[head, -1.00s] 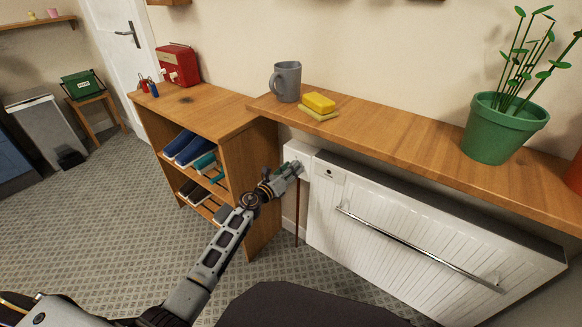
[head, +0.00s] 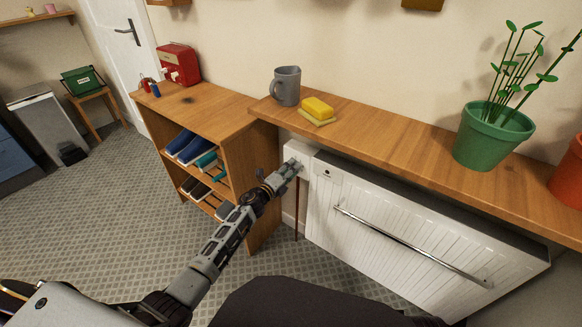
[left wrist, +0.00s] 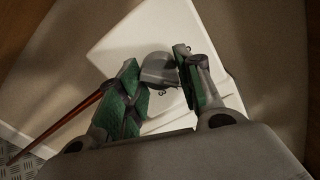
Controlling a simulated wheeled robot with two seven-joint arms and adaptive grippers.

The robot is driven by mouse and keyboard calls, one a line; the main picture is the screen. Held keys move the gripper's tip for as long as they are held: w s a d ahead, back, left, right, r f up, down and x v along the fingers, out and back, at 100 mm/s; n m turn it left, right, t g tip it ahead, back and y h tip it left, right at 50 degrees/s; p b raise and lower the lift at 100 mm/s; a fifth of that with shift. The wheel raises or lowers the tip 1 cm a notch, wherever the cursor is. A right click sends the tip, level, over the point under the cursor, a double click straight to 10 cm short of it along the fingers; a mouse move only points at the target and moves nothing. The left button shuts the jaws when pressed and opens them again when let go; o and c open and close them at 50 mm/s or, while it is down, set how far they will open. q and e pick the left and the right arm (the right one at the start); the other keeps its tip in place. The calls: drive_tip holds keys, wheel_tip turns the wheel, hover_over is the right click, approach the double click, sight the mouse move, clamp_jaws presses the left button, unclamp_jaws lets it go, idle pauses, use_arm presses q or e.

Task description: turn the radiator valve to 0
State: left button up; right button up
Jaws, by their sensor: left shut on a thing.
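The white radiator (head: 400,235) stands against the wall under the wooden shelf. Its valve is at the radiator's upper left corner; in the left wrist view a grey rounded knob (left wrist: 158,70) shows between the fingers, with white behind it. My left gripper (head: 294,165) is at that corner. In the left wrist view my left gripper (left wrist: 160,78) has its green-padded fingers on either side of the knob, shut on it. My right gripper is not in view.
The shelf (head: 400,135) overhangs the radiator and bears a grey mug (head: 286,86), a yellow sponge (head: 317,107) and a green plant pot (head: 490,137). A chrome rail (head: 410,245) crosses the radiator's front. Floor is free at left.

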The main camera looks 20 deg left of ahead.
use_arm(q)
drive_tip(key=shift+r+n+p, duration=0.1)
drive_tip(key=shift+n+p, duration=2.55)
drive_tip(key=shift+n, duration=2.35)
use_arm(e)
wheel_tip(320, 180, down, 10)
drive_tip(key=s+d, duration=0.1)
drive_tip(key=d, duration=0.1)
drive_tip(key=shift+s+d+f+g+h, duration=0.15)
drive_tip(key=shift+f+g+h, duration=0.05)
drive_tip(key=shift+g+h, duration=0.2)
use_arm(q)
drive_tip(key=o, duration=1)
drive_tip(key=shift+a, duration=0.1)
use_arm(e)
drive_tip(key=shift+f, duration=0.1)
use_arm(q)
drive_tip(key=shift+s, duration=0.1)
